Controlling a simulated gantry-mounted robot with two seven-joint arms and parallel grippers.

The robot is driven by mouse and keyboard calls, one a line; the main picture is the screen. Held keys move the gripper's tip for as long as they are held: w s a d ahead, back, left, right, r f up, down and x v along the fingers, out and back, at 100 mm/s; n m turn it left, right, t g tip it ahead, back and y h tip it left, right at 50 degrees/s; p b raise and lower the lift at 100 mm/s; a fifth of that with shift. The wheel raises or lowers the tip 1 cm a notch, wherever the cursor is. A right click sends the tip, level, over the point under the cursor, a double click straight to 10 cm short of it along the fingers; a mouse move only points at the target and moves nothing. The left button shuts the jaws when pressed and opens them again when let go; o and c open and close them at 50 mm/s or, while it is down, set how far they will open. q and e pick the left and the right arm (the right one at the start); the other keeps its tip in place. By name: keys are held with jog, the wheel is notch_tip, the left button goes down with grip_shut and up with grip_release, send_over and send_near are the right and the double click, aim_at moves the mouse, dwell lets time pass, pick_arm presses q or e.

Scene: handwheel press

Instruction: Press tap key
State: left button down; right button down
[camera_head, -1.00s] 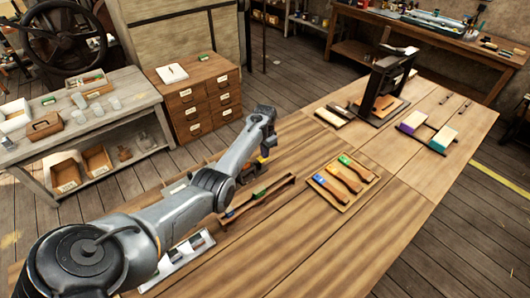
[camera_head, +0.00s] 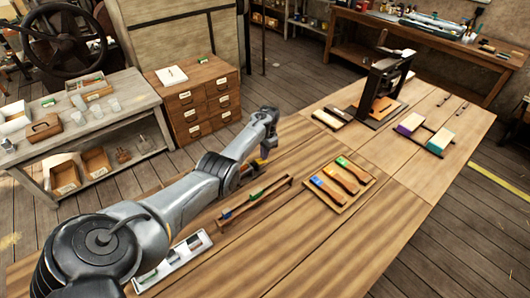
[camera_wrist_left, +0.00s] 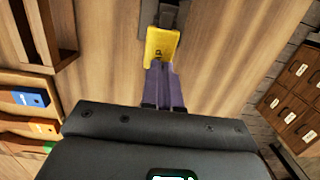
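The tap key, a yellow plate (camera_wrist_left: 161,47) on a dark mount, shows at the top middle of the left wrist view. In the head view a small yellow part (camera_head: 246,168) shows beside my forearm, mostly hidden by it. My left gripper (camera_wrist_left: 163,70) has purple fingers that lie side by side with no clear gap. Their tips are at the near edge of the yellow plate; I cannot tell whether they touch it. In the head view this gripper (camera_head: 265,153) points down over the left side of the bench. My right gripper is out of view.
A wooden rack (camera_head: 255,199) stands just right of my left arm. Beyond it lies a board (camera_head: 352,202) with blue, orange and green-marked handles. A black press (camera_head: 383,90) stands farther back. The bench's front middle is clear.

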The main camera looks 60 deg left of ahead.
pick_arm(q)
jog(key=w+r+p, duration=0.1)
jog(key=w+r, duration=0.3)
jog(key=r, duration=0.9)
jog(key=shift+a+r, duration=0.2)
jog(key=shift+a, duration=0.2)
